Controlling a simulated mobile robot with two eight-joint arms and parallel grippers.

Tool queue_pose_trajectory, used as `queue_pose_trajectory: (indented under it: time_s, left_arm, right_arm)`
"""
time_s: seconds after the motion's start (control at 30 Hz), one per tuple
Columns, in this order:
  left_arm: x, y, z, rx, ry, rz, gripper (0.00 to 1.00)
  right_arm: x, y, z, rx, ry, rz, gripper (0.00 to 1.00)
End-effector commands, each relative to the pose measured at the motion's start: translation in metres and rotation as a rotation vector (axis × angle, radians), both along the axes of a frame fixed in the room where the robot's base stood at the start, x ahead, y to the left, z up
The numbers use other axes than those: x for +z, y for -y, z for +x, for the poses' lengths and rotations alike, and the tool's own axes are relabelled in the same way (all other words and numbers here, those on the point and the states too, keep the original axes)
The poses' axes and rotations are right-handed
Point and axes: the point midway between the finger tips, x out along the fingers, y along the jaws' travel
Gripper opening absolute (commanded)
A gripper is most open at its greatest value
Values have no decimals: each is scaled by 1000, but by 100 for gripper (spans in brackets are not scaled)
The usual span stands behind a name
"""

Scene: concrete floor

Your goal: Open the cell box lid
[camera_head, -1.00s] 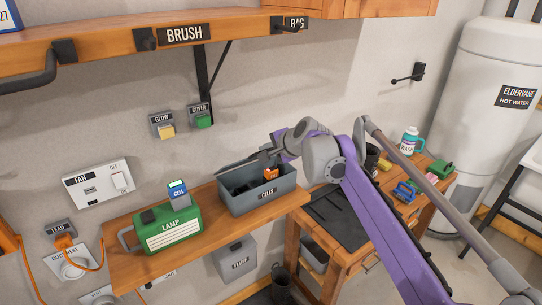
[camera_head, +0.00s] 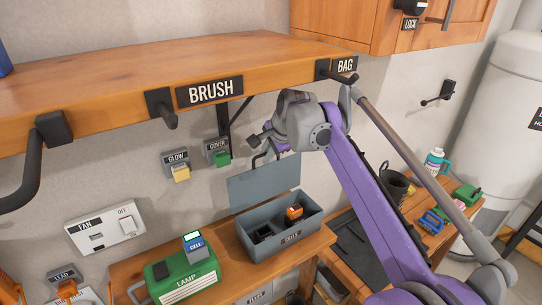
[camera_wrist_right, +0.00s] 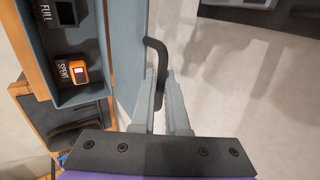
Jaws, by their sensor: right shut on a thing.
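The grey cell box (camera_head: 258,246), labelled CELLS, stands on the wooden bench. Its blue-grey lid (camera_head: 262,186) stands up along the back edge, and the inside is in view. An orange and black cell (camera_head: 294,211) sits in the box; in the right wrist view it (camera_wrist_right: 78,71) lies in the compartment marked SPENT. My left gripper is out of view.
GLOW (camera_head: 176,165) and COVER (camera_head: 217,152) switches are on the wall behind.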

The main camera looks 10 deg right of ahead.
Motion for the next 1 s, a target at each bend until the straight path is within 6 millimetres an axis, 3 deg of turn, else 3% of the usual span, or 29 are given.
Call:
queue_pose_trajectory:
  time_s: [0.33, 0.87, 0.9, 1.0]
  left_arm:
    - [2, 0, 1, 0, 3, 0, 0]
    - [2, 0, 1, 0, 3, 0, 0]
    - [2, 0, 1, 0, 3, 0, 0]
    - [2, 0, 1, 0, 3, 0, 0]
  right_arm:
    - [-6, -5, 14, -1, -139, -52, 0]
    - [-6, -5, 15, -1, -164, -62, 0]
    - [-6, -5, 15, -1, -163, -62, 14]
    - [-6, -5, 15, -2, -164, -61, 32]
